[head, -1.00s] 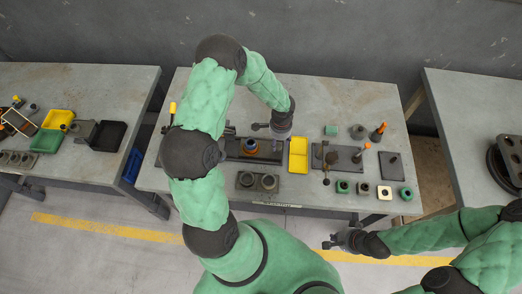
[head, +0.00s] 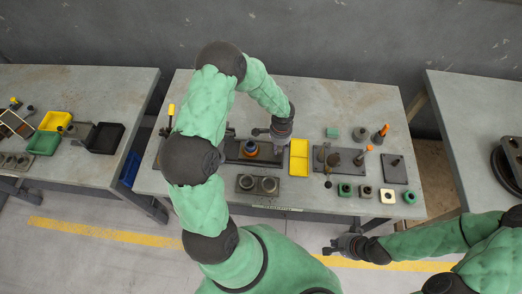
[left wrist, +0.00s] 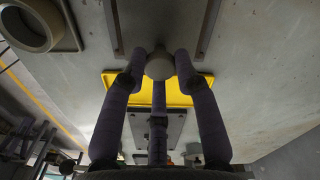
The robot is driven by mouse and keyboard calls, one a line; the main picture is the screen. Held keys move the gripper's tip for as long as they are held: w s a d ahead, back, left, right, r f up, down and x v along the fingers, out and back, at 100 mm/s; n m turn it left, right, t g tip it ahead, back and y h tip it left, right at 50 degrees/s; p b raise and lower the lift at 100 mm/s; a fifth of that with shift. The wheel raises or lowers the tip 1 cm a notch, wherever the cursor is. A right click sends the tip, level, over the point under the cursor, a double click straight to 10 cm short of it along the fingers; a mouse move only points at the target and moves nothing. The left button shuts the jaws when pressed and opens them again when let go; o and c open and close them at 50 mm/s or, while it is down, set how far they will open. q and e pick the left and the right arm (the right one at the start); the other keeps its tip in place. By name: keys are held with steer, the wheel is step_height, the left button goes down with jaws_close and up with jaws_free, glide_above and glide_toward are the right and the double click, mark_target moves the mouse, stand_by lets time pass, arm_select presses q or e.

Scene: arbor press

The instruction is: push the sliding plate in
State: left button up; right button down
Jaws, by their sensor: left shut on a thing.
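A dark base with the sliding plate (head: 234,152) lies on the middle bench, left of the yellow tray. My left gripper (head: 260,131) is over the right end of this base. In the left wrist view its fingers (left wrist: 160,70) are closed around a grey round knob (left wrist: 159,64), between two dark rails. My left arm hides part of the base's left side. My right gripper (head: 330,248) is in front of the bench, away from the plate; its fingers are too small to judge.
A yellow tray (head: 299,160) stands just right of my left gripper. A fixture with two round sockets (head: 258,185) lies in front of the plate. Several small parts and a dark plate (head: 394,169) lie at the right. The bench's back strip is clear.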

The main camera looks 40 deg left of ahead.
mark_target(259, 150)
arm_select(q)
steer(key=shift+a, duration=0.1)
steer(key=shift+s+a, duration=0.4)
steer(key=shift+a, duration=0.2)
steer(key=shift+s+a, duration=0.4)
steer(key=shift+a, duration=0.2)
arm_select(e)
steer(key=shift+f, duration=0.1)
arm_select(q)
steer(key=shift+s+a, duration=0.4)
steer(key=shift+a, duration=0.25)
steer(key=shift+s+a, duration=0.4)
steer(key=shift+a, duration=0.25)
steer(key=shift+s+a, duration=0.5)
steer(key=shift+a, duration=0.25)
steer(key=shift+s+a, duration=0.1)
steer(key=shift+a, duration=0.05)
arm_select(e)
steer(key=shift+d, duration=0.15)
arm_select(q)
steer(key=shift+a, duration=0.1)
arm_select(e)
steer(key=shift+w+d, duration=0.1)
